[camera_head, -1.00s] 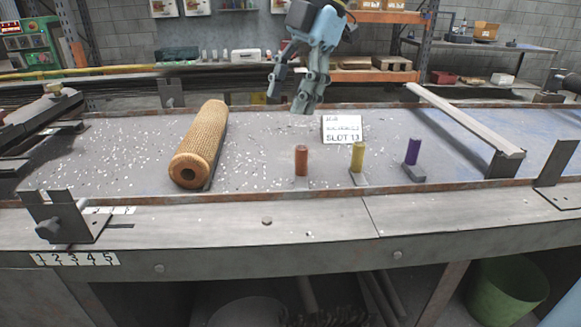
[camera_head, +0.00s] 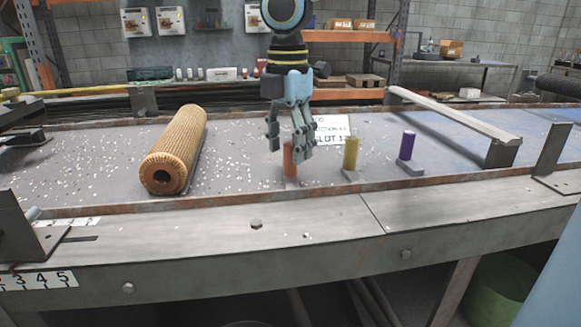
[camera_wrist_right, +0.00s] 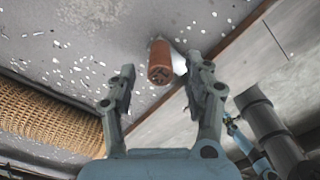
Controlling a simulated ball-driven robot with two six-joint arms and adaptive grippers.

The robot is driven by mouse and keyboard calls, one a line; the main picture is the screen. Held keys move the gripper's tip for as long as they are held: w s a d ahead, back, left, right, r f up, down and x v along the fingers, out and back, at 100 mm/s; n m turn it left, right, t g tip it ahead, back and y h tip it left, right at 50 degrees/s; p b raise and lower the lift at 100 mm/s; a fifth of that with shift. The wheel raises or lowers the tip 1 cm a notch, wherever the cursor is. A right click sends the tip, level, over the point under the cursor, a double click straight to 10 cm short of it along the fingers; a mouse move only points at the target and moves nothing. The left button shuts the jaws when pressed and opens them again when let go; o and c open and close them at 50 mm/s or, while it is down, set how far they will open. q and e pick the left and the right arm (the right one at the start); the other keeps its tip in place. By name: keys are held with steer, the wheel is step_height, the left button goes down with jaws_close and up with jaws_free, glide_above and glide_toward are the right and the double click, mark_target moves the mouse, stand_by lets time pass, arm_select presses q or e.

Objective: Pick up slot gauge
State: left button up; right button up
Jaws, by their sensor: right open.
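Three upright cylindrical gauges stand in a row on the grey bench bed. The orange one (camera_head: 290,162) is leftmost, then the yellow one (camera_head: 351,153) and the purple one (camera_head: 407,146). I cannot tell from the pictures which the task means. My right gripper (camera_head: 291,148) is open just above and around the top of the orange gauge, whose upper part it partly hides. In the right wrist view the orange gauge (camera_wrist_right: 160,62) lies ahead between the two open fingertips (camera_wrist_right: 163,78), with gaps on both sides. My left gripper is not in view.
A ribbed mesh tube (camera_head: 175,150) lies on the bed left of the gauges. A white slot card (camera_head: 338,127) stands just behind them, partly covered by my gripper. A raised metal bar (camera_head: 455,115) stands to the right. The bed has rusty edges (camera_head: 240,200) and scattered white bits.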

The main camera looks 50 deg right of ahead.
mark_target(289, 174)
step_height(289, 174, down, 4)
steer(key=shift+d+r, duration=0.15)
steer(key=shift+r, duration=0.05)
steer(key=shift+c, duration=0.3)
jaws_close()
